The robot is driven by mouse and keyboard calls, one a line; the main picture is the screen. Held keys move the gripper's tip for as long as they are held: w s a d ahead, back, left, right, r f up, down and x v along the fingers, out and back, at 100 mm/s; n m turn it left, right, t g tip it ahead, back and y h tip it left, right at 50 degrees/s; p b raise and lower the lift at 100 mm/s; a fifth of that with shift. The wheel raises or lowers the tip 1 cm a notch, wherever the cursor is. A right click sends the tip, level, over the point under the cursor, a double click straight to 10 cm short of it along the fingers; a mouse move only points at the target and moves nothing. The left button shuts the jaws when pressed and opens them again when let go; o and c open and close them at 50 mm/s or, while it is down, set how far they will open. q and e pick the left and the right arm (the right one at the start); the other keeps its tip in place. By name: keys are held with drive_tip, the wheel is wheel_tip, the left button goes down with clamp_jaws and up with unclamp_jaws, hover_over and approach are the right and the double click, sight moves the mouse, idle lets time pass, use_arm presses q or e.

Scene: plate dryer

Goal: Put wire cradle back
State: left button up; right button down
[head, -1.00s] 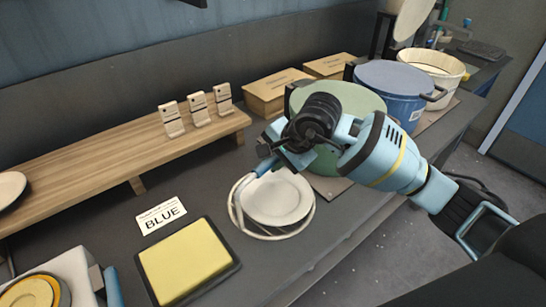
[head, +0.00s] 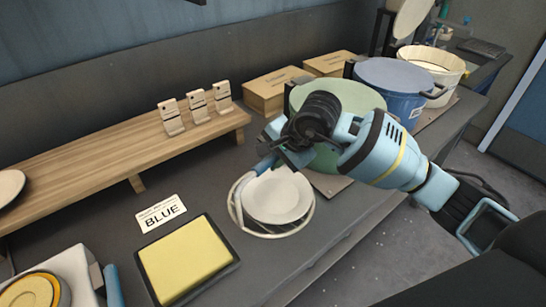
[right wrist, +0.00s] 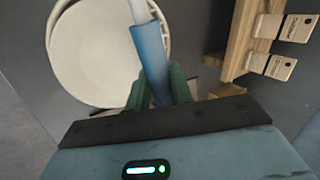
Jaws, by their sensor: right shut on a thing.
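The wire cradle (head: 234,208) is a white wire ring with a blue handle (head: 265,163). A white plate (head: 277,197) sits in it, over the dark counter. Whether the ring touches the counter I cannot tell. My right gripper (head: 277,155) is at the back of the ring, shut on the blue handle. In the right wrist view the handle (right wrist: 151,55) runs between the green fingers, with the plate (right wrist: 95,50) beside it. My left gripper is not in view.
A yellow pad in a black tray (head: 185,262) and a BLUE card (head: 160,213) lie left of the cradle. A wooden shelf (head: 90,180) with small tags is behind. A green-lidded pot (head: 355,98) and blue pot (head: 393,80) stand close at the right.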

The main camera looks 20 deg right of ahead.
drive_tip(key=c, duration=1.1)
unclamp_jaws()
drive_tip(key=shift+c, duration=0.2)
drive_tip(key=shift+f, duration=0.15)
drive_tip(key=v, duration=0.8)
